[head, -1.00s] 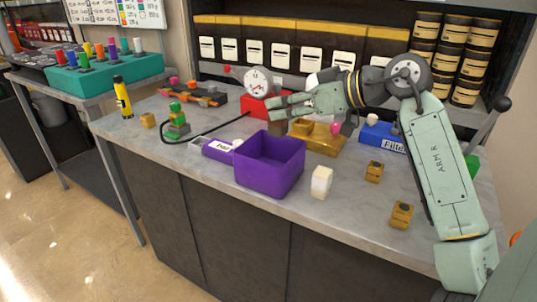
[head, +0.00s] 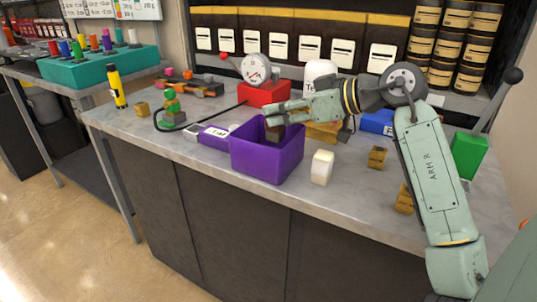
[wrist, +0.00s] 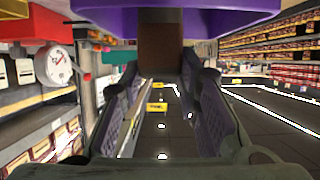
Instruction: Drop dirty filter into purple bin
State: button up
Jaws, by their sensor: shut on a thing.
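The purple bin (head: 266,163) stands open near the front edge of the bench; its wall also shows along the top of the wrist view (wrist: 265,25). My gripper (head: 272,114) is above the back part of the bin, shut on the brown dirty filter. The dirty filter (head: 273,132) hangs below the fingertips at the bin's opening, its lower end partly inside or just behind the rim. In the wrist view the dirty filter (wrist: 160,46) sits between the fingertips, next to the purple wall.
A white block (head: 321,167) stands just right of the bin. A gold fixture (head: 325,132) and a red box with a gauge (head: 264,94) stand behind. A blue bin (head: 377,122) and small brown blocks (head: 377,157) are to the right. A black hose lies left.

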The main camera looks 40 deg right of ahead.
jog(key=o, duration=1.3)
jog(key=shift+c, duration=0.2)
jog(key=v, duration=1.2)
